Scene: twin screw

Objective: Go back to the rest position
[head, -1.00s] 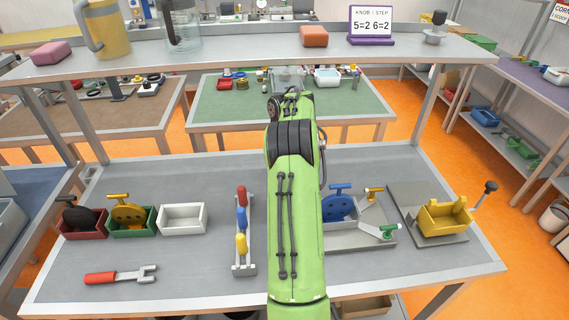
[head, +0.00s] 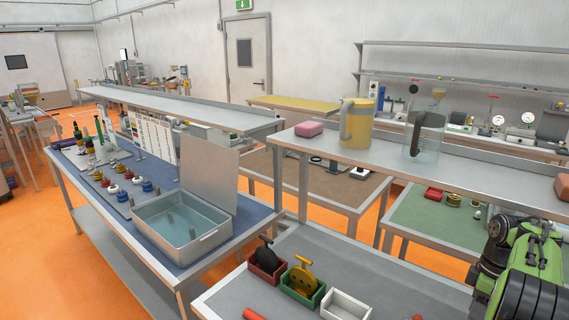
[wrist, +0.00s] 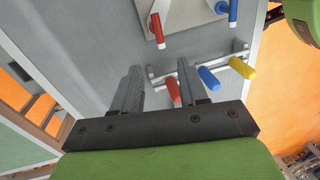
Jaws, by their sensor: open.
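My gripper (wrist: 160,82) shows in the wrist view with its two dark fingers apart and nothing between their tips. A rack with red (wrist: 173,91), blue (wrist: 208,78) and yellow (wrist: 242,68) handles lies beyond the fingers. The red handle appears between the fingers in the picture, but I cannot tell the gap in depth. In the head view, part of my green arm stands at the lower right; the gripper itself is out of that view.
The grey bench holds a red bin (head: 267,266), a green bin (head: 303,289) and a white bin (head: 345,306). A shelf above carries a yellow jug (head: 357,123) and a clear jug (head: 424,138). A blue bench at left holds a metal basin (head: 181,226). Orange floor lies open at far left.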

